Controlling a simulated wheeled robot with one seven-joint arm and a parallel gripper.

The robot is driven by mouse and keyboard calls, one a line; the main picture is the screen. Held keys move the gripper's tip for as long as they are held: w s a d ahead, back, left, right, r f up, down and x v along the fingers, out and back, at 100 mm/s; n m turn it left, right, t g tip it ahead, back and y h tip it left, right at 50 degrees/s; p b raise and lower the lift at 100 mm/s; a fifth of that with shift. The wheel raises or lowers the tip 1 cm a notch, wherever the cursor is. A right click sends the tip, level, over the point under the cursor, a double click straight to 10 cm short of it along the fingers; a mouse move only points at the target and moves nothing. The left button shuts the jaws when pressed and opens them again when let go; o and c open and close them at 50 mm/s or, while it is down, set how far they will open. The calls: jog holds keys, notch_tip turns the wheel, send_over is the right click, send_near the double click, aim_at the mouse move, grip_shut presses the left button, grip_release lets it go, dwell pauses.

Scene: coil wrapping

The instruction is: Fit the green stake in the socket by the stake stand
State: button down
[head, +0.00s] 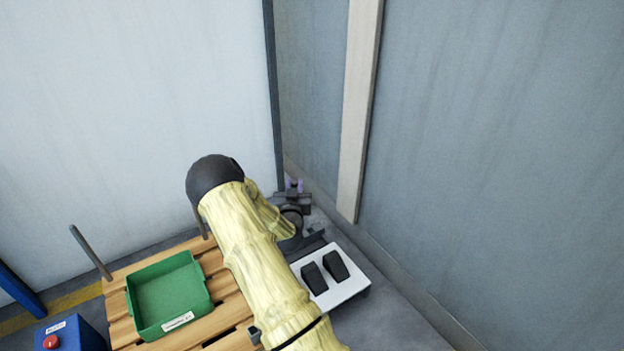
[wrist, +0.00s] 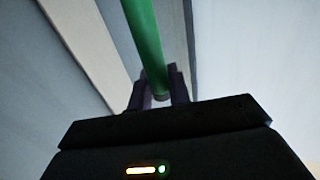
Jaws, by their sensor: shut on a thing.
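In the wrist view my gripper (wrist: 158,90) is shut on the green stake (wrist: 145,40), with a dark purple finger on each side near its end. The stake runs from the fingers up out of the top of the picture. I cannot make out the stake in the head view. I cannot pick out the socket or the stake stand for sure in either view; my arm covers part of the scene.
A green bin (head: 168,294) sits on a wooden pallet (head: 232,305) with a grey upright post (head: 90,252) at its corner. A white stand (head: 352,288) with two black blocks is right of my arm. A blue box (head: 72,335) with a red button is lower left. Walls close off the back and right.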

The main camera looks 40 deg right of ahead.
jog(key=s+a+r+n+t+y+p, duration=0.1)
jog(key=s+a+r+n+y+p, duration=0.1)
jog(key=a, duration=1.3)
jog(key=s+a+r+n+t+y+p, duration=0.1)
jog(key=a+p, duration=0.5)
jog(key=a, duration=1)
jog(key=r+n+t+y, duration=0.1)
jog(key=r+n+y, duration=0.1)
jog(key=y, duration=0.1)
jog(key=shift+s+a+t+y, duration=0.25)
jog(key=shift+s+t+y, duration=0.05)
jog(key=shift+s, duration=0.1)
jog(key=shift+d+f, duration=0.1)
